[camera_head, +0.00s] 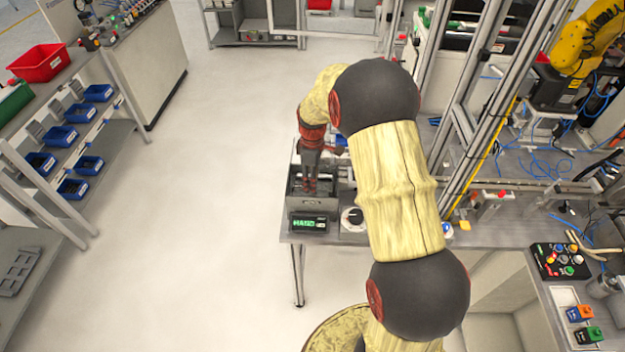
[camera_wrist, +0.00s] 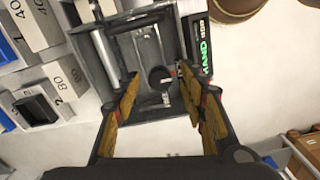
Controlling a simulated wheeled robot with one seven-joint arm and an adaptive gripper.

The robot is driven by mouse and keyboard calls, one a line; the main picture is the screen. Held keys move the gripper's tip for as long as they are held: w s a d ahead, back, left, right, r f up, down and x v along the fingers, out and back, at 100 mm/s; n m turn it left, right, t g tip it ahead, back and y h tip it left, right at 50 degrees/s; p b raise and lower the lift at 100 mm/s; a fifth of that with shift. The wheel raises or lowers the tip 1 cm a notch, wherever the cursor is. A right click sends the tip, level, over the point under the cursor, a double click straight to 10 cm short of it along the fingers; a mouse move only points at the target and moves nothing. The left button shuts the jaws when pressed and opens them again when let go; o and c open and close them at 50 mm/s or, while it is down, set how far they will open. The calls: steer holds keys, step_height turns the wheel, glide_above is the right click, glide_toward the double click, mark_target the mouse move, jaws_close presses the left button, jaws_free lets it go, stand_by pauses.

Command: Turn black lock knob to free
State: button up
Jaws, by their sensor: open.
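A grey box-shaped device (camera_head: 346,178) stands on the table's left end, with a black display (camera_head: 308,223) showing green letters on its front. In the wrist view the device (camera_wrist: 171,24) fills the upper middle, with its display (camera_wrist: 204,45) at the right. A round black knob (camera_wrist: 159,76) sits inside the device, with metal rods beside it. My gripper (camera_wrist: 158,88) is open, and its yellow-padded fingers appear on either side of the knob with visible gaps. In the head view my gripper (camera_head: 310,186) reaches down over the device. The knob is hidden there.
A white round dial with a black centre (camera_head: 352,217) lies right of the display. Numbered grey blocks (camera_wrist: 62,82) are at the left of the wrist view. A button box (camera_head: 558,261) is at the right. The floor (camera_head: 215,190) left of the table is clear.

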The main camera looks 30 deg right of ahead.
steer(key=shift+c, duration=1.1)
steer(key=c, duration=0.8)
jaws_close()
